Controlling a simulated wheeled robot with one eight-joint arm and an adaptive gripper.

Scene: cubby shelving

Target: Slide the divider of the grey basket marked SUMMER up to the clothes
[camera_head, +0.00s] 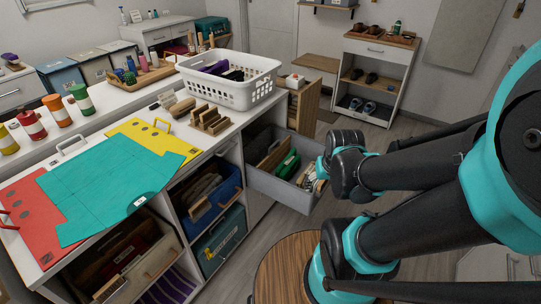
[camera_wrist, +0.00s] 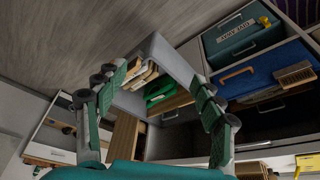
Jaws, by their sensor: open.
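The grey basket (camera_head: 277,188) is pulled out of the cubby unit like a drawer. No SUMMER mark can be read on it from here. A green item (camera_head: 287,165) lies inside, with a brown wooden panel (camera_head: 273,158) beside it that looks like the divider. Pale folded items (camera_head: 307,178) fill the right end. My gripper (camera_head: 322,167) is at the basket's right end, partly hidden by my arm. In the wrist view my gripper (camera_wrist: 158,78) is open and empty, with the green item (camera_wrist: 160,92) and pale items (camera_wrist: 138,76) showing between its fingers.
A white laundry basket (camera_head: 235,90) stands on the counter above. A blue bin (camera_head: 208,195) and a teal bin (camera_head: 220,240) sit in cubbies to the left. A round wooden top (camera_head: 285,270) is in front. A shoe shelf (camera_head: 375,80) stands behind, with open floor before it.

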